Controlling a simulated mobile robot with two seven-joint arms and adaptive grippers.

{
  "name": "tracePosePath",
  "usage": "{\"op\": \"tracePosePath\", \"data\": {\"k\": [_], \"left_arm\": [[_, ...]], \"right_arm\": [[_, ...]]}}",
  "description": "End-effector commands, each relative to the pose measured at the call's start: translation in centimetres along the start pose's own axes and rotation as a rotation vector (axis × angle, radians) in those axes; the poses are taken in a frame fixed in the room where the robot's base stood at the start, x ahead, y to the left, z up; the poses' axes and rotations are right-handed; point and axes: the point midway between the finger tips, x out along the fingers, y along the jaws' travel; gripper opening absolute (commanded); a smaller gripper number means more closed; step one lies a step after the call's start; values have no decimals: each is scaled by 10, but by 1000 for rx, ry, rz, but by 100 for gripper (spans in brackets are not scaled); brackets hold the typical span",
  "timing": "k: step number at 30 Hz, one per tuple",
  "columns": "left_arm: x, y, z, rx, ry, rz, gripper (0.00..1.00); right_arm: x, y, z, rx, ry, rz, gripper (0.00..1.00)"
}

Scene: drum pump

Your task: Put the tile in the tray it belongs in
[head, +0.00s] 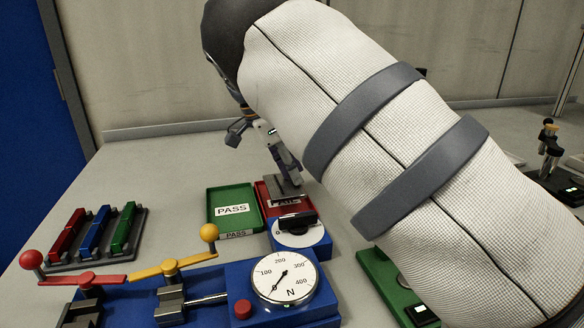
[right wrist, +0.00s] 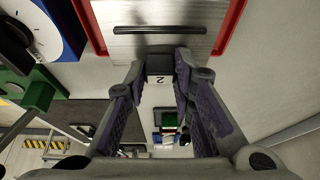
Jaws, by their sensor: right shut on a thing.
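The tile (head: 284,189) is a flat grey metal plate. In the right wrist view, the tile (right wrist: 145,42) shows brushed metal with a dark bar or groove across it. It is at the red tray (head: 268,198), whose white label is partly covered. The tray's red rim (right wrist: 231,28) borders the tile in the wrist view. I cannot tell whether the tile rests on the tray floor. The green PASS tray (head: 235,225) is empty. My left gripper is out of view.
A blue fixture with a force dial (head: 285,278), a black knob (head: 297,222) and red and yellow ball levers (head: 209,232) stands in front. A rack of red, blue and green bars (head: 93,232) is at left. My right arm covers much of the right side.

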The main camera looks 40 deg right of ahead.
Motion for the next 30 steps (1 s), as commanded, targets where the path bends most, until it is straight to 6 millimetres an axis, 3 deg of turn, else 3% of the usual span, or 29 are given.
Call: {"op": "tracePosePath", "data": {"k": [30], "left_arm": [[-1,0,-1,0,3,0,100]], "right_arm": [[12,0,5,0,0,-1,0]]}}
